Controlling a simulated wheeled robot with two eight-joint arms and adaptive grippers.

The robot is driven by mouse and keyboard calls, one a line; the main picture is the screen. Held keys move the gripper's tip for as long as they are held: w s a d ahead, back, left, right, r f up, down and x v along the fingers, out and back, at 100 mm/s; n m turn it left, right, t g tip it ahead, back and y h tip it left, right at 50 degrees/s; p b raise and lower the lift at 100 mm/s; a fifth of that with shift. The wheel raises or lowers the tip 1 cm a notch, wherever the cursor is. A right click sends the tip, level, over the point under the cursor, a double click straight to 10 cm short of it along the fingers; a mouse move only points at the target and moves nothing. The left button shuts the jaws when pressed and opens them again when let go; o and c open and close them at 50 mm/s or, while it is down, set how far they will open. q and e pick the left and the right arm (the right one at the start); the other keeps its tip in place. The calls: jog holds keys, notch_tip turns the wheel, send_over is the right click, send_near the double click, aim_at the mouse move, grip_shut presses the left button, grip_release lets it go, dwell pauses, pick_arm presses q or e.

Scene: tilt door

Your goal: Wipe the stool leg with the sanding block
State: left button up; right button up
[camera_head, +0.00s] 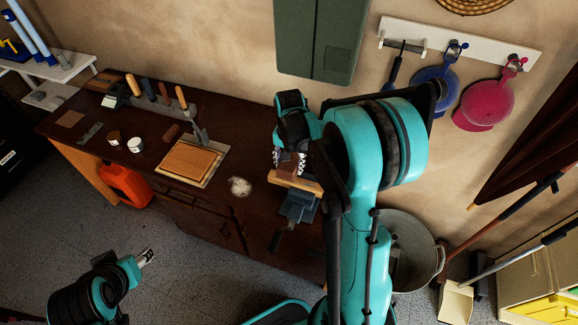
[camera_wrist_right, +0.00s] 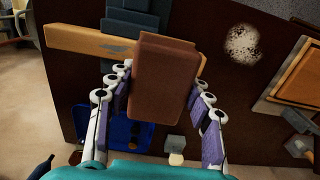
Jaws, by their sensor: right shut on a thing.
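The sanding block (camera_head: 290,163), a reddish-brown brick shape, is held between the fingers of my right gripper (camera_head: 288,158). It fills the middle of the right wrist view (camera_wrist_right: 165,80), with the gripper's fingers (camera_wrist_right: 160,105) on both sides. The stool leg (camera_head: 299,183) is a light wooden bar lying level in a blue-grey vise (camera_head: 299,206). In the wrist view the leg (camera_wrist_right: 75,42) shows a dark grey smudge beside the block. The block covers part of the leg; whether they touch I cannot tell. My left gripper (camera_head: 147,257) is in front of the bench, apart from everything; its opening is unclear.
The dark workbench (camera_head: 245,140) carries a wooden board (camera_head: 190,161), a pale dusty patch (camera_head: 240,187), several handled tools and small jars (camera_head: 135,145). A red container (camera_head: 125,186) stands below it. A grey bucket (camera_head: 415,240) stands right of the bench.

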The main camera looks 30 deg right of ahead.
jog(key=shift+r+p, duration=0.85)
jog(key=shift+r, duration=0.65)
jog(key=shift+d, duration=0.1)
